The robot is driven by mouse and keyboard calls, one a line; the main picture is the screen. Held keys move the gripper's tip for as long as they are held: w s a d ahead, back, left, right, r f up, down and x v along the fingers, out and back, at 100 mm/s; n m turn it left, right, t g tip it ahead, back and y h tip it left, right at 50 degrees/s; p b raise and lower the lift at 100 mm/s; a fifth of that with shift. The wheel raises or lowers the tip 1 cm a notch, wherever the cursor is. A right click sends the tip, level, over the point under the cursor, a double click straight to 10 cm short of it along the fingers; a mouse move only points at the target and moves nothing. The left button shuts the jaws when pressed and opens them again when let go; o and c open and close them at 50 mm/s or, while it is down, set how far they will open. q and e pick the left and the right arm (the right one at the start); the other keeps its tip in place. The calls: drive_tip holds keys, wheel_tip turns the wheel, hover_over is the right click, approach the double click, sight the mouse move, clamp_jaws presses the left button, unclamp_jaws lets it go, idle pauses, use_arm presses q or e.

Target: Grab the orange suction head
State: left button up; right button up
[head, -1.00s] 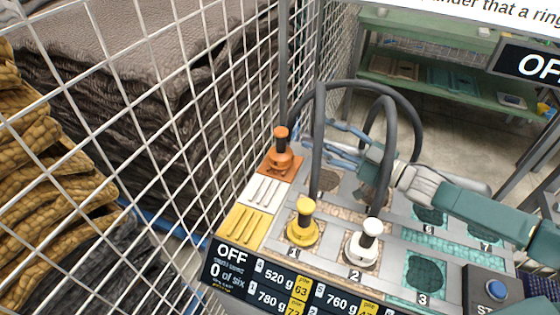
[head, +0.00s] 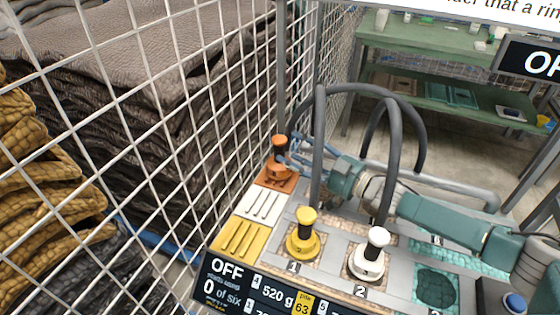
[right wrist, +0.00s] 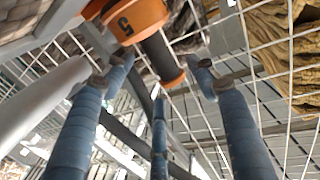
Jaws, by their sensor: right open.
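The orange suction head (head: 277,171) stands upright on an orange pad (head: 272,184) at the far left corner of the panel. It has a dark neck and an orange knob on top. My right gripper (head: 295,158) is just to its right, with blue fingers pointing at its neck. In the right wrist view the orange suction head (right wrist: 137,20), marked 5, has its dark neck and knob between the open fingers (right wrist: 160,78). I cannot tell whether any finger touches it. My left gripper is not in view.
A yellow suction head (head: 303,243) and a white one (head: 368,262) stand on the panel nearer the front. Dark hoses (head: 318,150) arch up beside my right arm. A white wire mesh (head: 215,130) stands close on the left, with piled mats (head: 120,70) behind it.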

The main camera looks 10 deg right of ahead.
sight(281, 154)
drive_tip(key=x, duration=0.3)
drive_tip(key=shift+w+a, duration=0.2)
drive_tip(key=shift+w, duration=0.05)
drive_tip(key=shift+s, duration=0.1)
drive_tip(key=shift+c, duration=0.3)
clamp_jaws()
drive_tip(key=shift+r, duration=0.1)
